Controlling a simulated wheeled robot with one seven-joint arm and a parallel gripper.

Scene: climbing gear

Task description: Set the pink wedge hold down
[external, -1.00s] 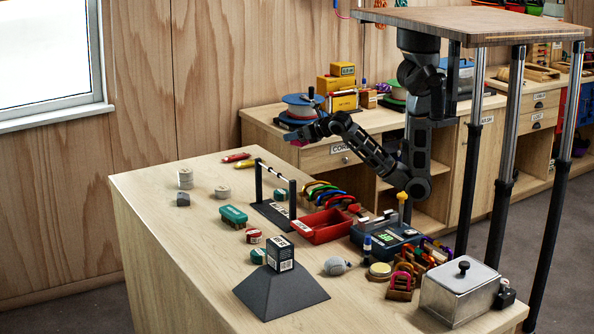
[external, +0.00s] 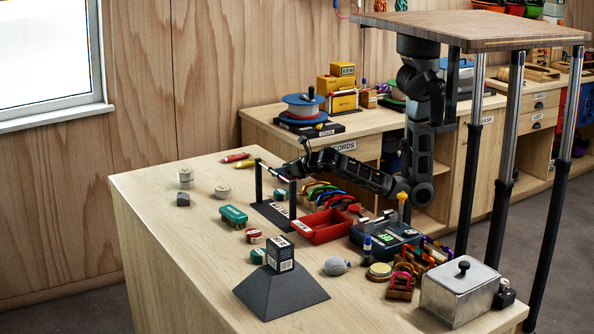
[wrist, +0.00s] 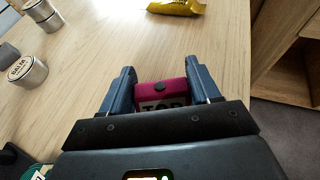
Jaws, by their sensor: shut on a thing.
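The pink wedge hold (wrist: 162,93) sits between the two fingers of my gripper (wrist: 160,80) in the wrist view. A dark bolt spot and part of a "TOP" label show on it. The fingers are shut on its sides, and bare wooden tabletop shows beyond it. In the external view my gripper (external: 279,172) is low near the back of the wooden table (external: 150,205), behind or over the small black bar rack (external: 272,213). The hold is not clearly visible there, and I cannot tell whether it touches the table.
Tins (wrist: 27,72) and a grey block (external: 183,199) stand to the left. A yellow packet (wrist: 178,5) lies ahead. A red tray (external: 325,227), coloured carabiners (external: 322,194) and a green case (external: 233,215) are near the rack. Bare tabletop lies between tins and rack.

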